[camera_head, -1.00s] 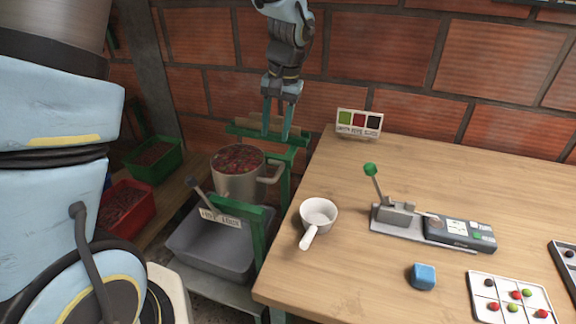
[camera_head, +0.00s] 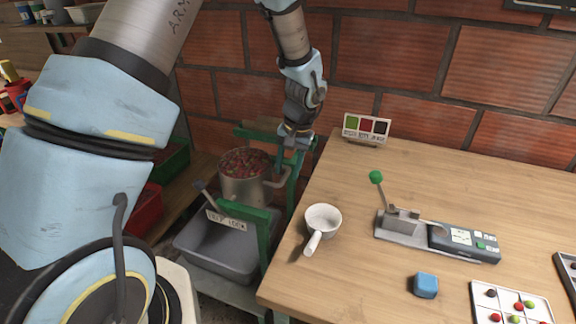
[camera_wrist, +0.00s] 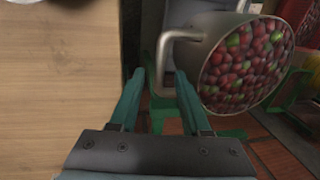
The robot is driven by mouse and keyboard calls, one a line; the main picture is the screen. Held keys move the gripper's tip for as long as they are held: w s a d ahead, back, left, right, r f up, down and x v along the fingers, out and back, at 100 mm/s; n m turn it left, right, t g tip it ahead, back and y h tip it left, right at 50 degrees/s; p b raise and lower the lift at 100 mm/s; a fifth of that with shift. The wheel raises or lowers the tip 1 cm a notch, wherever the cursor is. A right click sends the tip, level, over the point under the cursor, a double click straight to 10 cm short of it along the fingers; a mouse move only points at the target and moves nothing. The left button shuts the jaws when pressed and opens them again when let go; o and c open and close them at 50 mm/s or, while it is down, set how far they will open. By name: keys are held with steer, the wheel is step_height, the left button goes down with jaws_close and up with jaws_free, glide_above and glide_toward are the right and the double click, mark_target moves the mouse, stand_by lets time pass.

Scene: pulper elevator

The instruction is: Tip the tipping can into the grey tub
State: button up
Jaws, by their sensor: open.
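The tipping can (camera_head: 241,189) is a metal pot full of red and green cherries, upright in a green frame (camera_head: 262,238) left of the table. Its loop handle sticks out toward the table; in the wrist view the can (camera_wrist: 235,65) is at upper right. The grey tub (camera_head: 226,245) stands below the can and looks empty. My gripper (camera_head: 292,165) is low beside the can's handle. In the wrist view its teal fingers (camera_wrist: 160,80) are apart, with the handle's bend just ahead of and between the tips. I cannot tell whether they touch it.
The wooden table (camera_head: 390,170) fills the right side, its left edge close to my gripper. A lever with a label plate (camera_head: 226,219) stands before the can.

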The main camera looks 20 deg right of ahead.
jaws_close()
stand_by(0.4)
stand_by(1.1)
